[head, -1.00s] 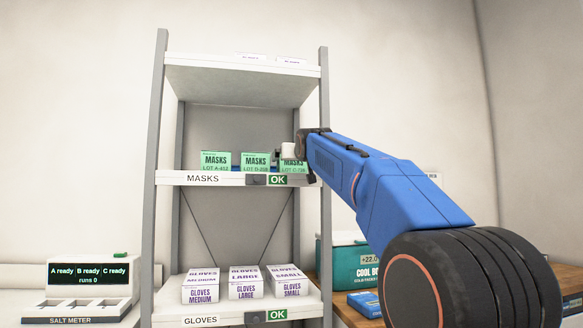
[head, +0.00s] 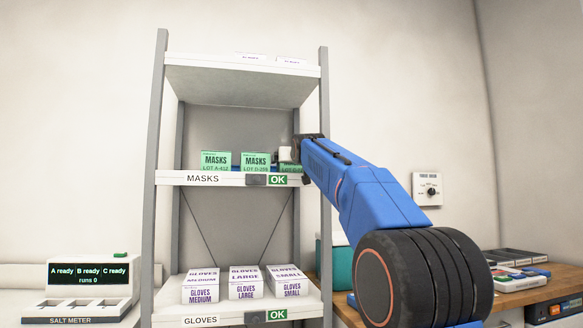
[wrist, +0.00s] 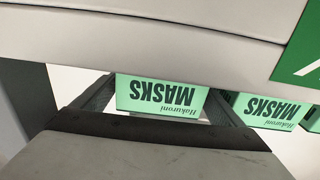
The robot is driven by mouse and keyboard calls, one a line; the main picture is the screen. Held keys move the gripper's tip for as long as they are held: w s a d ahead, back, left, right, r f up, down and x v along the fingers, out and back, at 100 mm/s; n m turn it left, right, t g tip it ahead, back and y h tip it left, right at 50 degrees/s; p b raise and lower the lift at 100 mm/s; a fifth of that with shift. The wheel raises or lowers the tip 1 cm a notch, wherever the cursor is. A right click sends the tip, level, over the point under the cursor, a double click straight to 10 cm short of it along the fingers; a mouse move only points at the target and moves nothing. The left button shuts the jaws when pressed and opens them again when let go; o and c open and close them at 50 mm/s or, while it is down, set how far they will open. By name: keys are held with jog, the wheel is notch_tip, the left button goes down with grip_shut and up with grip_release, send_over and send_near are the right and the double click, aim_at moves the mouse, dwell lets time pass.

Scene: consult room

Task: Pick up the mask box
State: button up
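Several green mask boxes stand in a row on the MASKS shelf: the left box (head: 216,161), the middle box (head: 255,162) and the right box (head: 290,169). My gripper (head: 288,154) is at the right box and hides most of it in the head view. In the wrist view, which is upside down, this right box (wrist: 162,95) sits between the tips of my two spread fingers (wrist: 160,100). The fingers look close to its sides; contact is not clear. The middle box (wrist: 266,110) is just beside one finger.
The shelf edge (head: 215,179) with its green OK label (head: 278,180) runs below the boxes. The upper shelf (head: 240,80) is above, and the right upright (head: 324,220) is close to my arm. Glove boxes (head: 245,283) stand on the shelf below.

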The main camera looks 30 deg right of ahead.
jog(key=c, duration=0.9)
jog(key=shift+r, duration=0.15)
